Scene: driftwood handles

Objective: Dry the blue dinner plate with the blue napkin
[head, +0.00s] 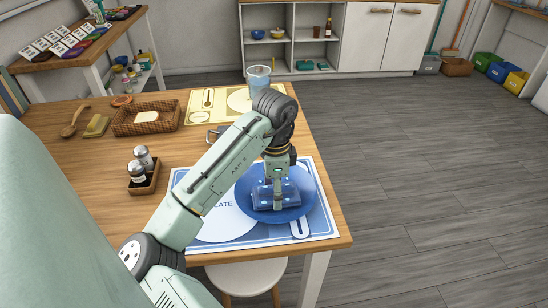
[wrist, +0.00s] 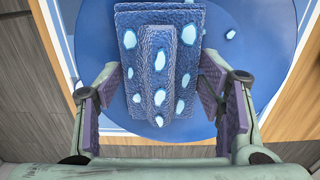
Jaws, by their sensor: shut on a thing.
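The blue dinner plate (head: 304,203) lies on a blue-and-white placemat near the table's right front corner; it also fills much of the wrist view (wrist: 265,50). The blue napkin (head: 262,201), folded with pale spots and a raised middle ridge, is over the plate and also shows in the wrist view (wrist: 186,70). My gripper (head: 277,196) points down over the plate, its fingers on either side of the napkin, shut on it. In the wrist view my gripper (wrist: 159,78) frames the ridge. Whether the napkin touches the plate is hard to tell.
The placemat (head: 225,236) carries a printed white circle. A shaker caddy (head: 145,183) stands at left, a wicker basket (head: 147,118) behind it. A glass (head: 259,80) stands by the yellow placemat (head: 200,112). A white stool (head: 246,278) is below the front edge. Floor at right is clear.

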